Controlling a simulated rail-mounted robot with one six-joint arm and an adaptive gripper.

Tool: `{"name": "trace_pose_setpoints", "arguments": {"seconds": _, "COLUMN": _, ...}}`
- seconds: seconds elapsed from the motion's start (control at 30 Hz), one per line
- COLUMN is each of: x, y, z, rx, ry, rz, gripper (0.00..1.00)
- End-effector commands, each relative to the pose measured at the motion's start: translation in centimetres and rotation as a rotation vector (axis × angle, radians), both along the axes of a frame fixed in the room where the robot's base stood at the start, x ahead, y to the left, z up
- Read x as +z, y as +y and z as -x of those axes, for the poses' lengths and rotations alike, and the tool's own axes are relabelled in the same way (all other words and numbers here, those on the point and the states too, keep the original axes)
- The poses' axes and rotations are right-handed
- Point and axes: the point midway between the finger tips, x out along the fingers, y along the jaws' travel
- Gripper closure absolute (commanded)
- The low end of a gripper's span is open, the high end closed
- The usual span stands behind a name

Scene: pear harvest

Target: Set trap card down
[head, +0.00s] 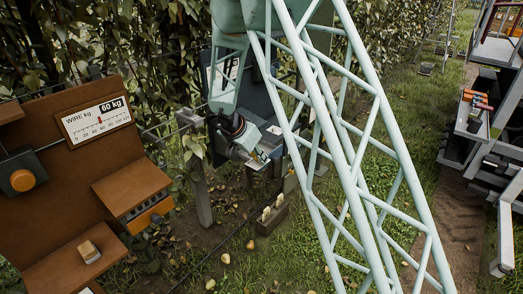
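My gripper (258,155) is small in the head view, at the end of my pale green arm, in front of a dark box-like fixture (258,103) by the hedge. Its fingers blend with the dark parts around them, so I cannot tell whether they are open or shut. A small pale patch shows beside the gripper, but I cannot tell whether it is the trap card or part of the fixture. No trap card can be made out for certain.
A brown board (70,180) at left carries a wire gauge (98,120) reading 60 kg, an orange knob (22,180) and a shelf with a small block (88,251). A low box (270,220) with pale yellowish pieces stands on the grass. Racks (495,150) stand at right.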

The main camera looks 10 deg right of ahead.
Motion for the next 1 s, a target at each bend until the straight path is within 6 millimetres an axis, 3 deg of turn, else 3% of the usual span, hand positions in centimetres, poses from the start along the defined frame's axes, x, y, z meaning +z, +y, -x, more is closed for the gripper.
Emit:
{"name": "trace_pose_setpoints", "arguments": {"seconds": 0.7, "x": -1.2, "y": -3.4, "z": -10.9, "rx": -0.002, "ry": -0.001, "rz": -0.001, "gripper": 0.89}}
{"name": "trace_pose_setpoints", "arguments": {"seconds": 1.0, "x": -1.4, "y": -4.2, "z": -13.6, "rx": 0.001, "ry": -0.001, "rz": -0.001, "gripper": 0.89}}
